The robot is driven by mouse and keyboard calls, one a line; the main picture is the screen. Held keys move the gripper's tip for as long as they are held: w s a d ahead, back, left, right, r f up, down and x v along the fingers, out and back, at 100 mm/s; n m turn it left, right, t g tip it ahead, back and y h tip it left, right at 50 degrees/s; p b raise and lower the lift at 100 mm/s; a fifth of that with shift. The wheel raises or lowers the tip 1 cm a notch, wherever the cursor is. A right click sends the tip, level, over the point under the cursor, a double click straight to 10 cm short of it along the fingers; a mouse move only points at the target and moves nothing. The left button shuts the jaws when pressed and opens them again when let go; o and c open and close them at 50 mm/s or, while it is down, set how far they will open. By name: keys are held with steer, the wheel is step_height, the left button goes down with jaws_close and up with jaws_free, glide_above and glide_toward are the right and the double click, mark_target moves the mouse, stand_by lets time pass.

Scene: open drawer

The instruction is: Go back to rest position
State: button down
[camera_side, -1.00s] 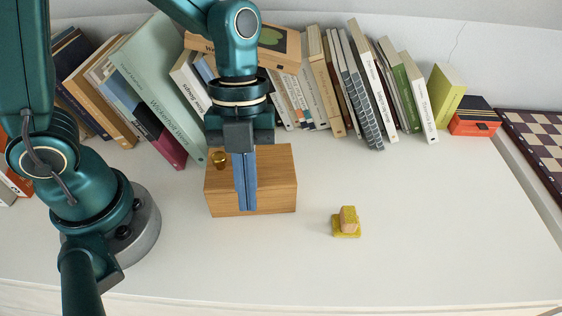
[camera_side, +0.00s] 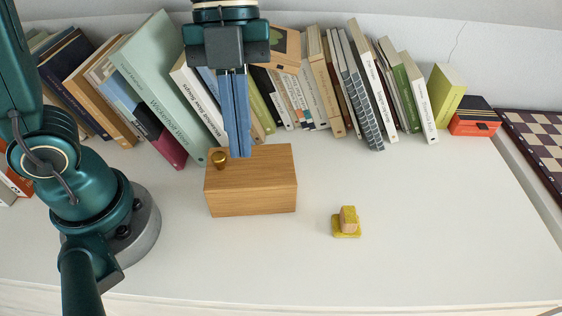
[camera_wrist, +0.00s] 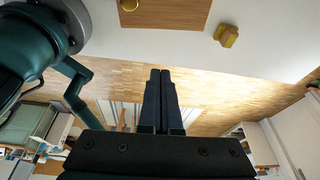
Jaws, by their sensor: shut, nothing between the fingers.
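My gripper (camera_side: 240,154) is shut and empty, its blue fingers pointing down in the side view. Its tips overlap the top back part of the wooden drawer box (camera_side: 252,196) in the picture; their height above it is hard to tell. The wrist view shows the two dark fingers (camera_wrist: 160,74) together with nothing between them. The wooden box also shows at the top of the wrist view (camera_wrist: 180,14). A small brass knob (camera_side: 219,159) is on the box's left part.
A small yellow base with a wooden cube (camera_side: 347,222) sits right of the box. A row of books (camera_side: 160,85) stands along the wall behind. A chessboard (camera_side: 535,140) lies at the far right. The white surface in front is clear.

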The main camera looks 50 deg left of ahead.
steer(key=s+a+n+t+y, duration=0.1)
steer(key=a+n+t, duration=0.3)
steer(key=n, duration=0.9)
steer(key=s+a+n+t+y, duration=0.1)
steer(key=a+n, duration=0.4)
steer(key=n, duration=0.8)
steer(key=shift+s+a+f+t+y, duration=0.2)
steer(key=shift+f+t+y, duration=0.25)
steer(key=shift+t, duration=0.95)
